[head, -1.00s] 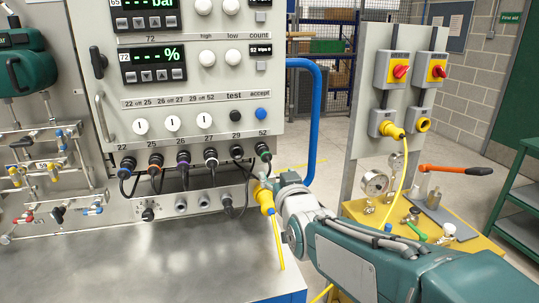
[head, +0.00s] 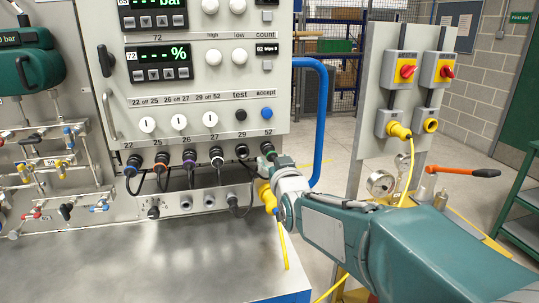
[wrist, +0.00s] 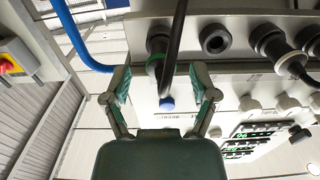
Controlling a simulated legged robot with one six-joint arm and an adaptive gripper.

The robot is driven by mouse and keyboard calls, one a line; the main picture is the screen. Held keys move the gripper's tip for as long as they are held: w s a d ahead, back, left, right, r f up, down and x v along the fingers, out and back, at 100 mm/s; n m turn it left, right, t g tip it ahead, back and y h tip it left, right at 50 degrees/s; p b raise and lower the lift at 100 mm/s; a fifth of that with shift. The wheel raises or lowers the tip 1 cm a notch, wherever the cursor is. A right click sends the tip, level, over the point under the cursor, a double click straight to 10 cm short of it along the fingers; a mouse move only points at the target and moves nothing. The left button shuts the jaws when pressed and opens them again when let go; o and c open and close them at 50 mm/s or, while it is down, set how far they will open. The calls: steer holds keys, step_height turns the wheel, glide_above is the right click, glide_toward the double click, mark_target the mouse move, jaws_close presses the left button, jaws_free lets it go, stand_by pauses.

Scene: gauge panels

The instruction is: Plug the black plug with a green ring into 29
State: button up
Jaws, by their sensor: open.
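The black plug with a green ring (head: 267,150) sits in the socket under the label 52, at the right end of the row on the grey panel. In the wrist view, the plug (wrist: 157,48) stands between the open fingers, with its dark cable passing in front. My gripper (wrist: 160,74) is open around the plug's end, and I see no finger touching it. In the head view, my gripper (head: 279,161) is just beside the plug, its fingers hard to make out. The socket 29 (head: 241,151) is empty, left of the plug; it also shows in the wrist view (wrist: 214,39).
Several other black plugs (head: 189,157) with hanging cables fill the sockets to the left. A yellow connector (head: 266,196) with a yellow cable is below my gripper. A blue tube (head: 322,120) curves along the panel's right side. A metal bench (head: 150,265) lies below.

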mark_target(272, 158)
steer(key=x, duration=0.2)
steer(key=shift+w+a, duration=0.25)
steer(key=shift+w, duration=0.4)
stand_by(0.6)
jaws_close()
steer(key=shift+s+d, duration=0.15)
steer(key=shift+s, duration=0.2)
steer(key=shift+v, duration=2.65)
